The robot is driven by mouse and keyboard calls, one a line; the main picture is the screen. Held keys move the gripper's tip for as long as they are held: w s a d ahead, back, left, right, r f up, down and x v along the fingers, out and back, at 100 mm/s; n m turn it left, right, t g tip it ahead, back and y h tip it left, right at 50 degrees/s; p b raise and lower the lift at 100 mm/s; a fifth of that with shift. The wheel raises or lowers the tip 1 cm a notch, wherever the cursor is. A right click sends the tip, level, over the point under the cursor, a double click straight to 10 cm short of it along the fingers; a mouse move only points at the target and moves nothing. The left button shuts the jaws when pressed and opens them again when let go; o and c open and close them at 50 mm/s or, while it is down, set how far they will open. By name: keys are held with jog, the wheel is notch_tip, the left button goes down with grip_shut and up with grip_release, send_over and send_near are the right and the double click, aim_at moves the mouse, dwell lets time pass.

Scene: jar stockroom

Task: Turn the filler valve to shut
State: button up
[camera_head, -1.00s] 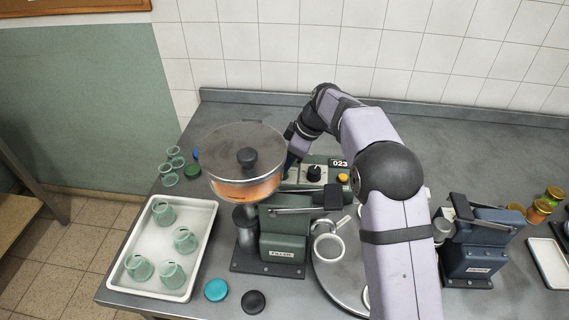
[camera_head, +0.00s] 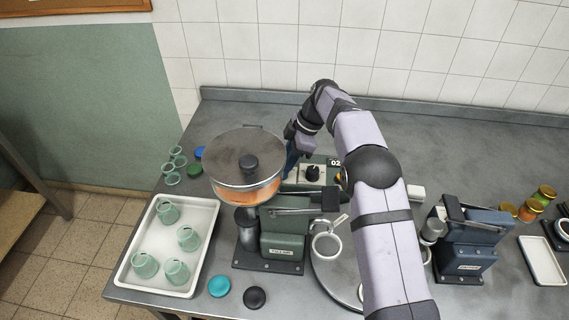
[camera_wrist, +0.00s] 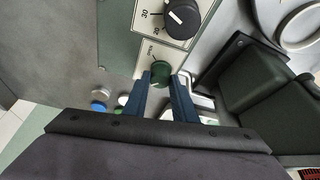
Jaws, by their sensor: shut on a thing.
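The filler (camera_head: 283,246) is a dark green machine with a glass hopper (camera_head: 246,190) of orange contents. Beside it stands a control panel with a black dial (camera_head: 313,172). In the wrist view the black dial (camera_wrist: 183,18) sits on a white scale plate, and a dark green valve knob (camera_wrist: 160,70) with a pale pointer mark sits on a smaller label. My gripper (camera_wrist: 163,80) has its blue fingers on either side of this green knob, shut on it. In the head view the fingers are partly hidden behind the hopper.
A white tray (camera_head: 122,279) of green glass jars stands at the left. A teal lid (camera_head: 219,287) and a black lid (camera_head: 254,297) lie at the front. A blue machine (camera_head: 470,250) stands at the right. The back right counter is clear.

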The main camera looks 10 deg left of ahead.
aim_at(293, 175)
jog(key=o, duration=1)
jog(key=shift+o, duration=0.2)
jog(key=shift+r, duration=0.1)
jog(key=b+v, duration=0.1)
jog(key=v, duration=0.6)
jog(key=shift+r, duration=0.15)
